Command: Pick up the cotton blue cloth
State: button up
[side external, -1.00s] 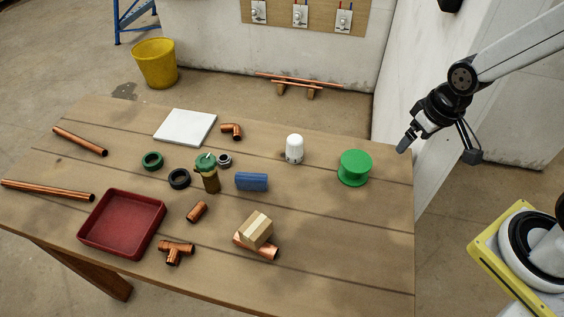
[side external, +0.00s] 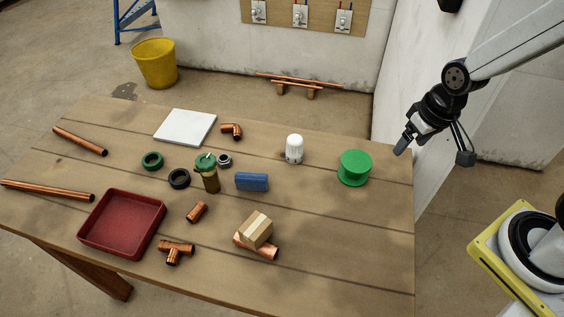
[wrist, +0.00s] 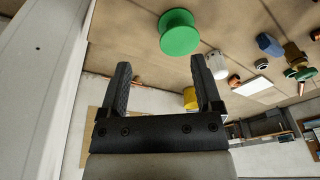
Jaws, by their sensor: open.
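The blue cloth (side external: 252,182) is a small folded block lying on the middle of the wooden table (side external: 330,230). It also shows in the wrist view (wrist: 269,44), small and toward the upper right. My gripper (side external: 404,148) is in the air by the table's right edge, well to the right of the cloth and beyond the green spool. In the wrist view my gripper (wrist: 160,75) has its two fingers apart with nothing between them. Nothing covers the cloth in the side view.
A brass part with a green top (side external: 209,175) stands just left of the cloth. A cardboard-coloured block (side external: 257,229) rests on a copper pipe in front. A red tray (side external: 122,224) is at left.

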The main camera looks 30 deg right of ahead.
jog(key=a+f+m+g+y, duration=0.35)
jog(key=a+m, duration=0.25)
jog(key=a, duration=0.2)
jog(key=m+t+y, duration=0.7)
jog(key=m+t, duration=0.2)
jog(key=m, duration=0.9)
send_near(255, 176)
jog(key=shift+w+a+f+g, duration=0.15)
jog(key=shift+a, duration=0.4)
jog(key=shift+w+a+f+g, duration=0.1)
jog(key=shift+a+f, duration=0.05)
jog(key=shift+a, duration=0.35)
jog(key=shift+w+d+f+t, duration=0.1)
jog(key=shift+w+f+t, duration=0.2)
jog(key=shift+w+t, duration=0.1)
jog(key=shift+w, duration=0.1)
jog(key=shift+x, duration=1.25)
